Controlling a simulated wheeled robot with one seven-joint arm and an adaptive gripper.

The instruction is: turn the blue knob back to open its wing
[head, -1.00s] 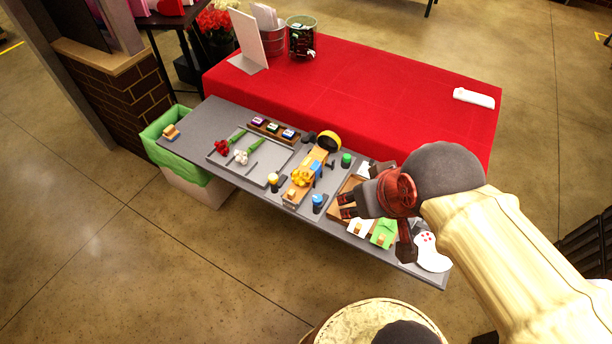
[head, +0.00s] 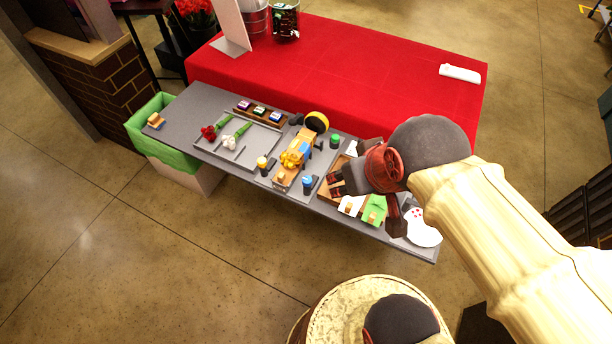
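The blue knob (head: 308,182) is a small dark post with a blue cap, at the front right of the wooden fixture (head: 279,181) on the grey table. The fixture holds yellow flowers (head: 292,158) and has a blue part (head: 303,146), possibly a wing; how far it stands open is too small to tell. A yellow knob (head: 262,163) and a green knob (head: 334,141) stand around the fixture.
A grey tray (head: 213,151) with a red and a white flower is at left. A green-lined bin (head: 150,122) stands at the table's left end. The red-covered table (head: 380,75) is behind.

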